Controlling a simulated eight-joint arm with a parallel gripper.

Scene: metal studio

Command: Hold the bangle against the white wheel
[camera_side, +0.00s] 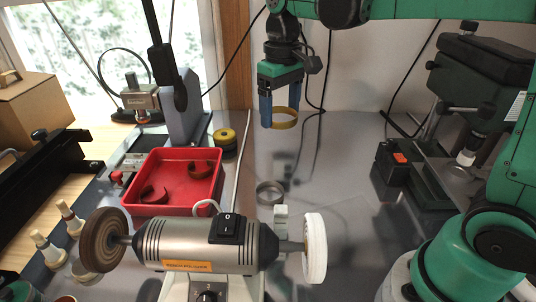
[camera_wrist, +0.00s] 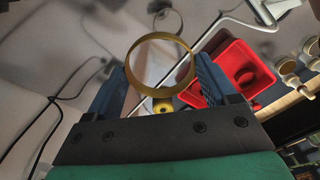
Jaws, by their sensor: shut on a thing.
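My gripper (camera_side: 279,110) is shut on a brass-coloured bangle (camera_side: 284,125) and holds it in the air above the table. In the wrist view the bangle (camera_wrist: 188,79) is a ring between the two blue fingers, its opening facing the camera. The white wheel (camera_side: 315,247) is on the right end of the bench polisher (camera_side: 190,246), at the front of the table. The bangle is apart from the wheel, above and behind it. A brown wheel (camera_side: 103,239) is on the polisher's left end.
A red tray (camera_side: 181,208) with curved brown pieces stands behind the polisher. A grey ring (camera_side: 270,192) lies on the table near the polisher. A yellow-and-black round item (camera_side: 225,140) stands behind the tray. A dark machine (camera_side: 470,95) stands at right. The table's middle is mostly clear.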

